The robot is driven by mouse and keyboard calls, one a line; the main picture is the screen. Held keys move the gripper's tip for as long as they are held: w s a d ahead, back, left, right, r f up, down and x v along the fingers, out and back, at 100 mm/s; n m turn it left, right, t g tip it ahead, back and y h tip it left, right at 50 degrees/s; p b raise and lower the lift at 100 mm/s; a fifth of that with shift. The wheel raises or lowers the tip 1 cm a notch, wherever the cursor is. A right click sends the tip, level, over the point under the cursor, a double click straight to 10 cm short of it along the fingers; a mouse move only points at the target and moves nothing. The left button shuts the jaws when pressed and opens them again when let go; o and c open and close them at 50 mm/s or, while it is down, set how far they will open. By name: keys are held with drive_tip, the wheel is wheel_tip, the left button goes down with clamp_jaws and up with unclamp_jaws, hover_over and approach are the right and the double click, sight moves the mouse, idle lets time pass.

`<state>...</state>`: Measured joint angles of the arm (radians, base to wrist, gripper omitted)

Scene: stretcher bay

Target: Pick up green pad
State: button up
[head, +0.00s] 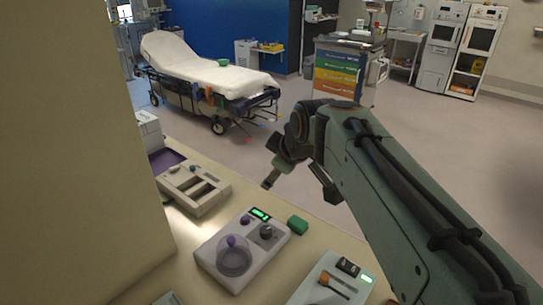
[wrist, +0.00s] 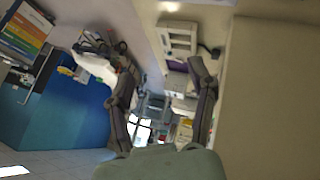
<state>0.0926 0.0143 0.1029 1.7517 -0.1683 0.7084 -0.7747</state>
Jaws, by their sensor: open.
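The green pad (head: 298,225) is a small green block on the beige counter, at the right edge of a device with a clear dome, in the head view. I cannot make it out in the wrist view. My gripper (head: 301,190) is above and beyond the pad, past the counter's far edge, with its fingers spread apart. The wrist view shows the two open fingers (wrist: 163,75) with nothing held between them.
The domed device (head: 243,248) stands left of the pad. A device with slots (head: 193,187) is further back on the counter (head: 180,240). Another device (head: 330,285) is at the front right. A stretcher (head: 200,70) and a drawer cart (head: 340,68) stand on open floor.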

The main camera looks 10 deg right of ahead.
drive_tip(key=w+d+f, duration=0.2)
drive_tip(key=w+f, duration=0.2)
drive_tip(key=w, duration=0.8)
drive_tip(key=m+y, duration=0.1)
hover_over(298, 222)
wheel_tip(298, 222, down, 21)
drive_tip(key=shift+m+g, duration=0.6)
drive_tip(key=shift+g, duration=0.3)
drive_tip(key=s+f, duration=0.1)
drive_tip(key=f, duration=0.1)
drive_tip(key=s+d+f, duration=0.1)
drive_tip(key=f, duration=0.2)
drive_tip(key=s+f, duration=0.1)
drive_tip(key=f, duration=0.1)
drive_tip(key=shift+d+f, duration=0.15)
drive_tip(key=shift+d, duration=0.05)
drive_tip(key=x, duration=0.4)
drive_tip(key=shift+w+a+f, duration=0.15)
drive_tip(key=shift+w+f, duration=0.1)
drive_tip(key=shift+x, duration=0.75)
drive_tip(key=c, duration=0.6)
